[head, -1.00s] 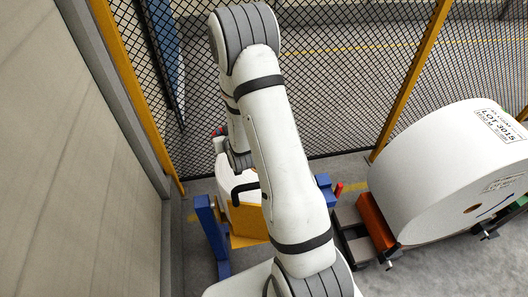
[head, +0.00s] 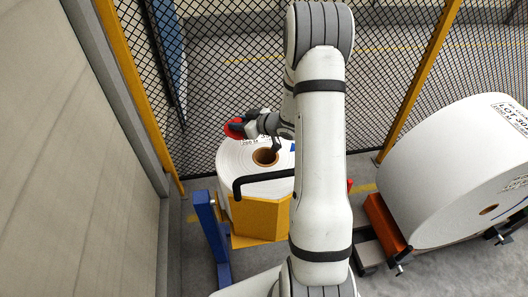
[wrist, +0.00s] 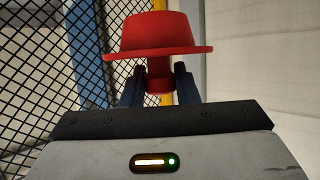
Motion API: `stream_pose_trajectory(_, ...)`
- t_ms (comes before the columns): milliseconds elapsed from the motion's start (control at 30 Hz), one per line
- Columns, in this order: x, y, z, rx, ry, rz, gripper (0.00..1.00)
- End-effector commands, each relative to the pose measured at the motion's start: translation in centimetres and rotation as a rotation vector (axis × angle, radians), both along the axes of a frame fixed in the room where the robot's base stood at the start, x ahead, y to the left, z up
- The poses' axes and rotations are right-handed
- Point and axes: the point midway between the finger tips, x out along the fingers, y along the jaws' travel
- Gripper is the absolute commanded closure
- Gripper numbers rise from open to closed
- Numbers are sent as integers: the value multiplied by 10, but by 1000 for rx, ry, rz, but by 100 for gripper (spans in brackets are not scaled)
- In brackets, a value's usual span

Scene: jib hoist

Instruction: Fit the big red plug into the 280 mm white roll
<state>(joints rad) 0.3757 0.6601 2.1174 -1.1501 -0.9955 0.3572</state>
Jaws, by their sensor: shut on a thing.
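The big red plug (wrist: 158,36) is held by its narrow stem between the two dark fingers of my gripper (wrist: 159,88) in the wrist view. Its wide flange and tapered body lie beyond the fingertips. In the head view the red plug (head: 234,127) shows at the left end of my gripper (head: 248,126), above and left of the bore. The white roll (head: 232,160) stands with its brown-lined round bore (head: 265,157) facing up, in a yellow cradle. Its label is partly readable, near "280". The plug is apart from the bore. My arm hides the roll's right side.
Mesh fence (head: 390,60) stands behind, a grey wall (head: 70,150) at left.

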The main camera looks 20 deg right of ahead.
Motion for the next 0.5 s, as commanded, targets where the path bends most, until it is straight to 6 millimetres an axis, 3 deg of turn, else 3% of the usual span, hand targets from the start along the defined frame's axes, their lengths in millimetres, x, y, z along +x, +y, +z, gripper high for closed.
stream_pose_trajectory(33,-6,-12,-16,-2,-2,46,95)
stream_pose_trajectory(200,-35,-41,-41,-1,-1,217,95)
stream_pose_trajectory(500,-69,-69,-61,-2,-1,364,95)
